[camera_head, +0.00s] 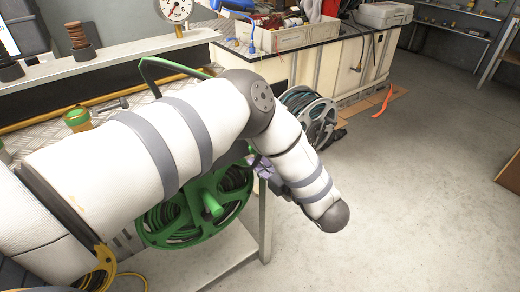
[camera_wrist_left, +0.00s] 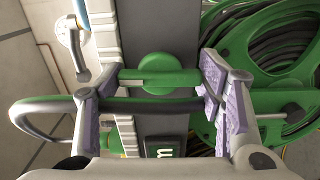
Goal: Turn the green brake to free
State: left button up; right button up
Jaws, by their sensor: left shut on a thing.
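The green brake (camera_wrist_left: 158,72), a round knob with a crossbar, sits on a grey upright in the left wrist view. My left gripper (camera_wrist_left: 163,88) has its purple-padded fingers at the two ends of the crossbar and is shut on it. The crossbar lies across the picture, roughly level. The green hose reel (camera_wrist_left: 245,32) with dark hose is at the right. In the head view the reel (camera_head: 211,207) shows below my left arm, which hides much of it. The left gripper (camera_head: 264,167) is mostly hidden there. My right gripper is not in view.
A grey tube (camera_wrist_left: 35,112) loops beside the left finger. A metal tap (camera_wrist_left: 70,35) is at the upper left. In the head view, a second hose reel (camera_head: 310,115) stands by the workbench (camera_head: 330,72). The floor at right is mostly clear.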

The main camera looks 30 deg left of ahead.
pick_arm(q)
jog(key=shift+n, duration=0.3)
jog(key=o, duration=1.2)
jog(key=shift+c, duration=0.2)
jog(key=v, duration=1.2)
